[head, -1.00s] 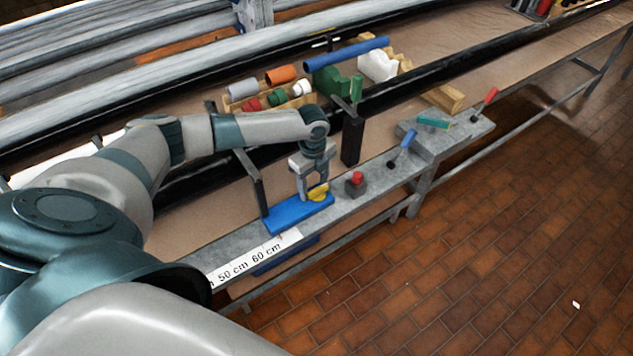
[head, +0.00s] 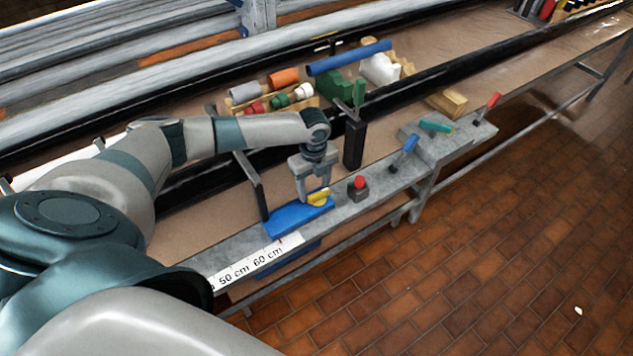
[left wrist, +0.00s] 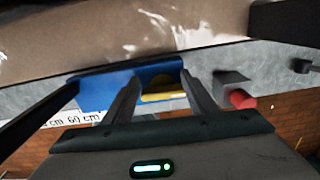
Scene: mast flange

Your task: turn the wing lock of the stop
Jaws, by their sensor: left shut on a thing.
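The blue stop (head: 285,220) sits on the grey rail along the front of the bench, beside the printed scale. Its yellow wing lock (head: 319,197) is on top, near the right end. My left gripper (head: 315,196) points down over it and is shut on the wing lock. In the left wrist view the yellow wing (left wrist: 163,97) shows between the two fingers, on the blue stop (left wrist: 100,92). The fingers partly hide the lock in the head view. My right gripper is not in view.
A red button on a grey block (head: 358,187) stands close to the right of the stop. Blue (head: 405,152), teal (head: 436,126) and red (head: 491,101) handles lie further right. A black post (head: 354,143) rises behind. Wooden holders with coloured cylinders (head: 283,78) stand further back.

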